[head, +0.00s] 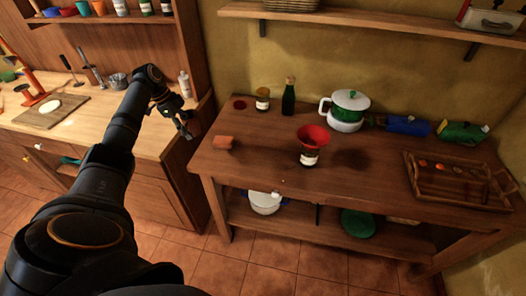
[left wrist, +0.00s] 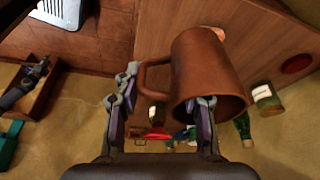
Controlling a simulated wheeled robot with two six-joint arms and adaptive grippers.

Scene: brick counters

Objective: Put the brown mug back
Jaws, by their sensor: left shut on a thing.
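The brown mug (left wrist: 208,68) fills the middle of the left wrist view, its handle to the left. My left gripper (left wrist: 163,98) is shut on the mug, with one finger at the mug's rim and the other beyond the handle. The exact contact is partly hidden. In the head view the left gripper (head: 186,128) hangs in the air near the gap between the two counters, and the mug (head: 194,127) shows only as a small brown patch behind it. My right gripper is not in view.
The right counter (head: 260,170) carries a dark red disc (head: 240,104), a jar (head: 262,99), a green bottle (head: 289,96), an orange-brown block (head: 223,142), a red funnel-like piece on a jar (head: 312,137), a white-green pot (head: 347,110) and a wooden tray (head: 458,185). Its front middle is bare.

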